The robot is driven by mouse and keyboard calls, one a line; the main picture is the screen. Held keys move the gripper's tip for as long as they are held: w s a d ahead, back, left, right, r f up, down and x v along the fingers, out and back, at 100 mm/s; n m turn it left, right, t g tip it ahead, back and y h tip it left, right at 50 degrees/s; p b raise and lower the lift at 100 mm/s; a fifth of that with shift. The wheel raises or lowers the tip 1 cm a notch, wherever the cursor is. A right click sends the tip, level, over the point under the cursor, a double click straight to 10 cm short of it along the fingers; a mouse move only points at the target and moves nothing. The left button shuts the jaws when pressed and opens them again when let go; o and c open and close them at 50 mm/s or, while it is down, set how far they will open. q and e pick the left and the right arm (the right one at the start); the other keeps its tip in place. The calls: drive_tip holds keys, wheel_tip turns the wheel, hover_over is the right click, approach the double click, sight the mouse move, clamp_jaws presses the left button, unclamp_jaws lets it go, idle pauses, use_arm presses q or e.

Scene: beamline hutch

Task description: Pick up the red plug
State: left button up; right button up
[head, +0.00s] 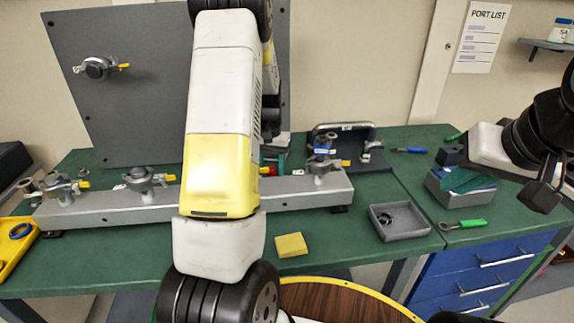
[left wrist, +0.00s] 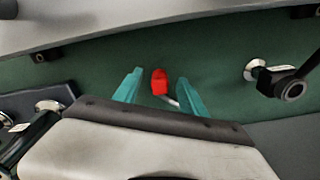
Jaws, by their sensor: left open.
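The red plug (left wrist: 159,82) shows in the left wrist view on the green bench top, with a pale metallic piece at its lower end. It lies in the gap between the teal fingers of my left gripper (left wrist: 158,76), which is open. No contact with either finger is visible. My left arm hides most of the left gripper there. My right gripper (head: 453,155) is at the right, above a grey box; its jaws are unclear.
A grey tray (head: 400,222), a yellow block (head: 291,245) and a green-handled tool (head: 463,224) lie nearer. A grey panel (head: 120,120) stands behind.

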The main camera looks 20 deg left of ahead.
sight(271, 168)
use_arm(q)
clamp_jaws()
idle(0.3)
wheel_tip(271, 168, up, 10)
drive_tip(key=shift+r, duration=0.1)
idle(0.4)
